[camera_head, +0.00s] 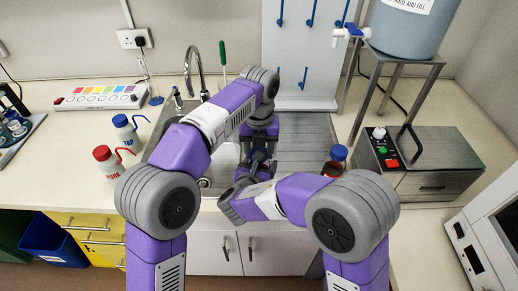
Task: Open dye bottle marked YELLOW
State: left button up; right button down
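No label reading YELLOW can be made out. A bottle with a blue cap (338,153) and dark red contents (332,169) stands at the right side of the sink area, partly hidden behind my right arm. My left arm comes in from the left and reaches over the sink, with the dark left gripper (258,158) pointing down towards the front. My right arm reaches left across the front of the sink. Its gripper is close to the left one, and the two overlap in the picture. The fingers are too small and covered to tell their state or whether anything is between them.
Red-capped (106,164) and blue-capped (126,132) wash bottles stand left of the sink faucet (194,72). A ribbed drainboard (305,135) lies right of the basin. A metal heating box (425,165) and a stand with a blue tank (412,30) are on the right.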

pick_arm(q)
jog(key=c, duration=0.7)
jog(key=n, duration=0.5)
jog(key=shift+n, duration=0.3)
jog(key=n, duration=0.4)
jog(key=o, duration=1.2)
jog(key=shift+r, duration=0.15)
